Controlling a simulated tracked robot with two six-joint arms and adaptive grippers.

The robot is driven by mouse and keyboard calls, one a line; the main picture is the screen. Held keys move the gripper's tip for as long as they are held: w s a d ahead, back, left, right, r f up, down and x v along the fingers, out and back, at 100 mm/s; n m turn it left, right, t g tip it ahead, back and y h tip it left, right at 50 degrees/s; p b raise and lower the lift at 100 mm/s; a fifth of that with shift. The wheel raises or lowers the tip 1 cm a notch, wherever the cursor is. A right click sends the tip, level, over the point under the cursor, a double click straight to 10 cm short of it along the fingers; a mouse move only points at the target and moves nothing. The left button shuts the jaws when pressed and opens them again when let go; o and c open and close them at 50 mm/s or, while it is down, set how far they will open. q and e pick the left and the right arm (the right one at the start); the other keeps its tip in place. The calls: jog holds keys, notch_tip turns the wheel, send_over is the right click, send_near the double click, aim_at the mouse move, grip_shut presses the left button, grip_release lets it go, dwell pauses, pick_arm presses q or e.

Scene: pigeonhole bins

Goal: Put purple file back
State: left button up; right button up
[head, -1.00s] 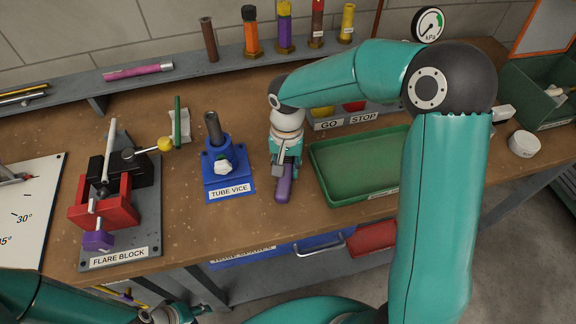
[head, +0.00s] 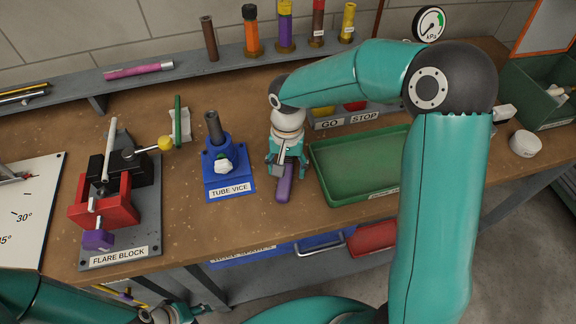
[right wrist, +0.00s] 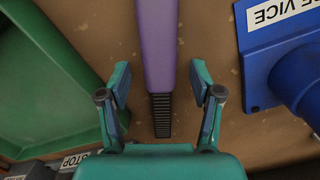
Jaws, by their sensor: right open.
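The purple file (head: 284,186) lies on the bench between the blue tube vice and the green tray, its purple handle toward the front edge. In the right wrist view the purple handle (right wrist: 160,45) runs up the picture, with a dark ridged part (right wrist: 162,115) at its lower end. My right gripper (head: 287,166) is open, and its fingers stand on both sides of the file with gaps in the wrist view (right wrist: 163,90). My left gripper (head: 180,314) is low at the bottom edge, in front of the bench, and its jaws are unclear.
The tube vice (head: 228,187) stands close left of the file and the green tray (head: 325,190) close right. The flare block (head: 118,250) is further left. A GO/STOP holder (head: 342,122) stands behind the tray. A back shelf (head: 200,67) carries several upright coloured tools.

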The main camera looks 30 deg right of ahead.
dwell(0.3)
jog(key=shift+w+d+r, duration=0.1)
jog(key=shift+w+r, duration=0.05)
jog(key=shift+r, duration=3.6)
